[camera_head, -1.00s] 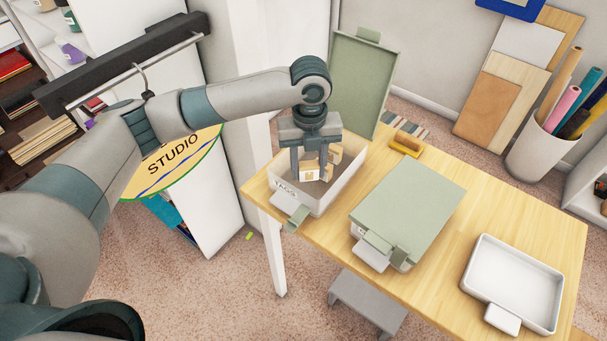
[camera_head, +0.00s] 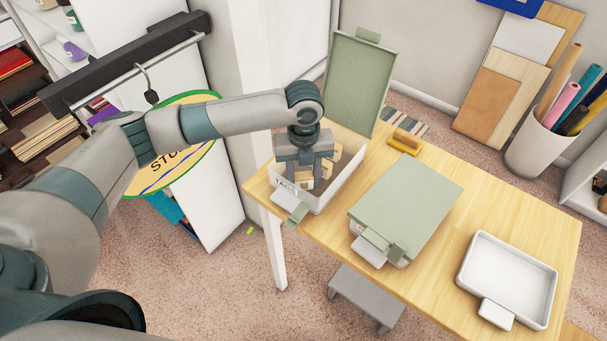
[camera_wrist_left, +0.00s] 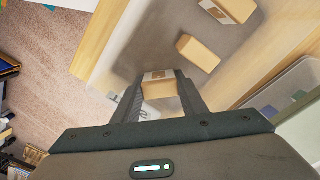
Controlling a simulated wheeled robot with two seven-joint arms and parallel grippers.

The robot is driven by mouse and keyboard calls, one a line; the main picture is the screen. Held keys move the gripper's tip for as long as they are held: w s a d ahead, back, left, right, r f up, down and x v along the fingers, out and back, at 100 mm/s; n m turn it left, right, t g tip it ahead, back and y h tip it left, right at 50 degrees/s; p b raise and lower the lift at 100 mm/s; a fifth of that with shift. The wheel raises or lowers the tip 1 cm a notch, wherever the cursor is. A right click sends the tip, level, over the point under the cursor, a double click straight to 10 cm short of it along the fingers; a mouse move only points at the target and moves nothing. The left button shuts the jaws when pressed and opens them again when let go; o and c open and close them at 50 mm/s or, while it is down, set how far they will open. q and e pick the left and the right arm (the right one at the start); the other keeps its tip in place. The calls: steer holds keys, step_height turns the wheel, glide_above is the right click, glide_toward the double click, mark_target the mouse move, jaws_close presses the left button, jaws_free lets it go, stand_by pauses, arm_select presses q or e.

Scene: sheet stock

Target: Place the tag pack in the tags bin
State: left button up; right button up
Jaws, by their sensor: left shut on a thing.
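The tags bin (camera_head: 338,189) is a white box with an open green lid (camera_head: 357,82), at the left end of the table in the head view. My left gripper (camera_head: 304,185) points down inside the bin. It is shut on the tag pack, a small tan block with a pale label, which shows between the fingers in the left wrist view (camera_wrist_left: 158,88). Other tan packs lie in the bin, seen in the left wrist view (camera_wrist_left: 199,52). I cannot tell whether the held pack touches the bin floor. My right gripper is not in view.
A second bin with a closed green lid (camera_head: 408,198) stands beside the tags bin. An empty white tray (camera_head: 508,281) is at the table's right end. A yellow-handled brush (camera_head: 406,142) lies behind the bins. A hanging studio sign (camera_head: 165,165) is near my left arm.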

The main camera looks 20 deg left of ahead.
mark_target(304, 175)
arm_select(q)
steer(key=o, duration=0.7)
steer(key=shift+f, duration=0.1)
steer(key=shift+o, duration=0.2)
step_height(304, 175, up, 11)
steer(key=b, duration=0.3)
steer(key=shift+b, duration=0.3)
steer(key=shift+r, duration=0.65)
